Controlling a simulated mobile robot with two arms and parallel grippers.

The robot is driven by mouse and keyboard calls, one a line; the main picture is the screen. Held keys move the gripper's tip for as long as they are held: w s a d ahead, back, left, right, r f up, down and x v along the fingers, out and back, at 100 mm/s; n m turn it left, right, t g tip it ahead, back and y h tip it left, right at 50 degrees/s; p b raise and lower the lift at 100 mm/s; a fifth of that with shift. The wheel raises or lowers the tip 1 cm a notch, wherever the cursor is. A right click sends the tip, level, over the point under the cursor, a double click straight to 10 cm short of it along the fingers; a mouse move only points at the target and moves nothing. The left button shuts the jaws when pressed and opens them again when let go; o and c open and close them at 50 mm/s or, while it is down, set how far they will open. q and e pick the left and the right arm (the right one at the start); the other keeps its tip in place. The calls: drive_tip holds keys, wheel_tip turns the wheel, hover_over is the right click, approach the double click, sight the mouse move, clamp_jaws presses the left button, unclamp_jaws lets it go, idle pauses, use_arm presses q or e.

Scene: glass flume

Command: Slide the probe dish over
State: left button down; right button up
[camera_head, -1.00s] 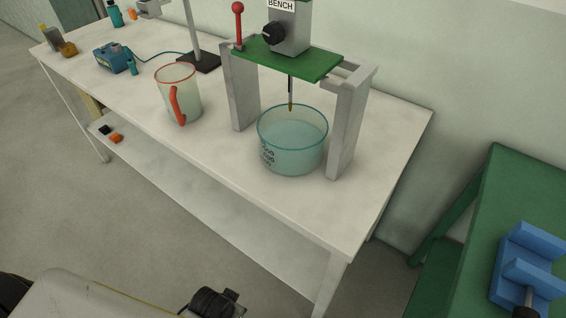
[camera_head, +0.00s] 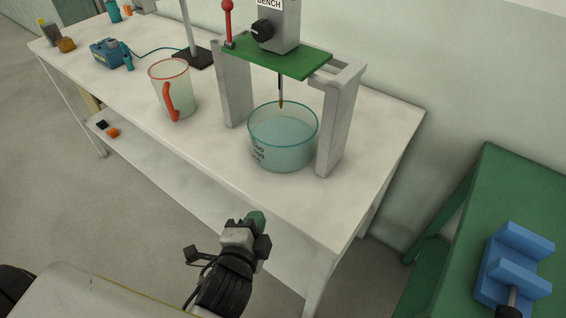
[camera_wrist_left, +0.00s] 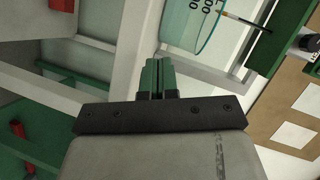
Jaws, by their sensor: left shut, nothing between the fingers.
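The probe dish (camera_head: 283,146) is a clear teal-tinted glass dish with dark markings, holding pale liquid. It stands on the white bench under the stand, between its two grey legs. A thin probe (camera_head: 281,92) hangs down from the stand, its tip at the dish's opening. My left gripper (camera_head: 256,217) is at the bench's front edge, in front of the dish and apart from it. In the left wrist view its green fingers (camera_wrist_left: 158,77) are shut with nothing between them, and the dish (camera_wrist_left: 192,24) shows beyond them. My right gripper is not in view.
The stand (camera_head: 338,122) has grey legs and a green top plate. A jug with a red handle (camera_head: 170,90) stands left of the dish. The bench (camera_head: 318,213) is clear in front of the dish. A green table with a blue vise (camera_head: 517,262) is at right.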

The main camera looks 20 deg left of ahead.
use_arm(q)
drive_tip(key=w+d+r+m+t+h, duration=0.1)
drive_tip(key=d+r+m+t+h, duration=0.15)
drive_tip(key=d+m, duration=0.2)
drive_tip(key=p, duration=0.2)
approach(277, 154)
drive_tip(key=shift+m+y, duration=0.25)
drive_tip(key=w+d, duration=0.1)
drive_tip(key=d, duration=0.1)
drive_tip(key=w+d, duration=0.1)
drive_tip(key=d, duration=0.1)
drive_tip(key=w+d, duration=0.2)
drive_tip(key=shift+w, duration=0.1)
drive_tip(key=w+a+p, duration=0.1)
drive_tip(key=w+a, duration=0.1)
drive_tip(key=shift+w, duration=0.3)
drive_tip(key=shift+w+a+f, duration=0.1)
drive_tip(key=shift+w+a, duration=0.15)
drive_tip(key=shift+a, duration=0.1)
drive_tip(key=w+a, duration=0.2)
drive_tip(key=shift+w+a+p, duration=0.2)
drive_tip(key=shift+w+p, duration=0.15)
drive_tip(key=shift+w, duration=0.05)
drive_tip(key=shift+s, duration=0.1)
